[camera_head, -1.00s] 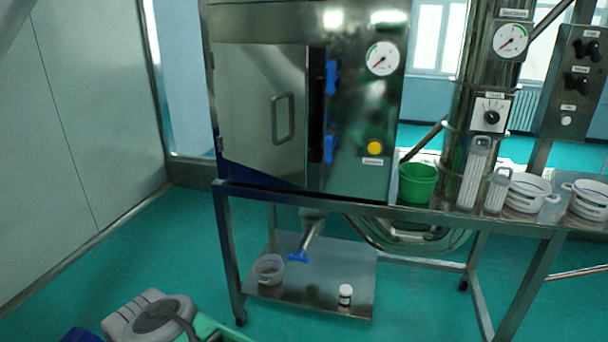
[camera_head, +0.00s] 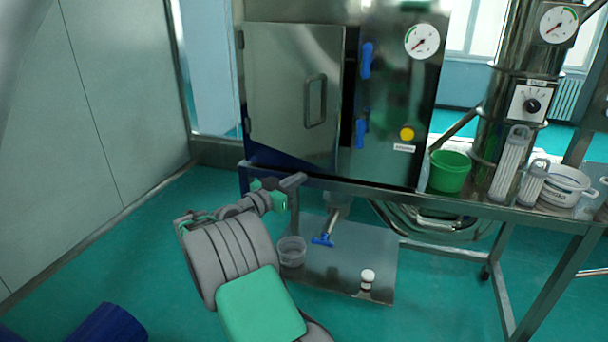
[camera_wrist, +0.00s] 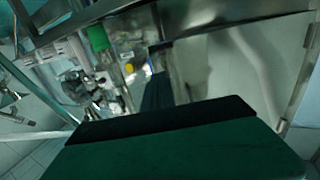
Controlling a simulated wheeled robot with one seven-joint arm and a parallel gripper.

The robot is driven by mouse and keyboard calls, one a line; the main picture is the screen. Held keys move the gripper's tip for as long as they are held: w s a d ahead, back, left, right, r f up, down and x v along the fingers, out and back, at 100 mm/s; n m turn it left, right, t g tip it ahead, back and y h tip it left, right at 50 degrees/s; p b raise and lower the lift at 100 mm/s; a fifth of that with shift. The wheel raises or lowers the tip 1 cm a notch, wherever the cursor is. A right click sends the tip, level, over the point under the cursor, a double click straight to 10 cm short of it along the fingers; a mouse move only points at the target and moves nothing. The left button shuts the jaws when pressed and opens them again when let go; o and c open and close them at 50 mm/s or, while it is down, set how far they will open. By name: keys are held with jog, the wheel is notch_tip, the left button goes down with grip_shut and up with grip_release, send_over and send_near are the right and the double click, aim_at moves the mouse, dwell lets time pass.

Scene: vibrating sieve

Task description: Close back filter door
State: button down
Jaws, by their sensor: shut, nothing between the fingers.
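The filter door is a flat steel panel (camera_head: 280,90) with a loop handle (camera_head: 315,101) on the front of a steel cabinet. It is hinged at its left and stands ajar, with a dark gap along its right edge. Two blue latches (camera_head: 365,60) (camera_head: 361,132) sit on the cabinet face right of the gap. My gripper (camera_head: 297,182) is low in front of the cabinet, just below the door's bottom edge and apart from the handle. It is shut and empty. In the wrist view, the dark green gripper (camera_wrist: 165,115) fills the lower part, with a pale steel panel (camera_wrist: 255,65) behind, probably the door.
The steel table (camera_head: 420,200) runs under the cabinet and to the right. Floor at left is open.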

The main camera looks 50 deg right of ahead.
aim_at(329, 160)
jog(key=d+p, duration=0.2)
jog(key=d, duration=0.3)
jog(key=d+p, duration=0.1)
jog(key=d, duration=0.4)
jog(key=shift+w+d+r+p, duration=0.15)
jog(key=shift+d+p, duration=0.2)
jog(key=shift+d, duration=0.65)
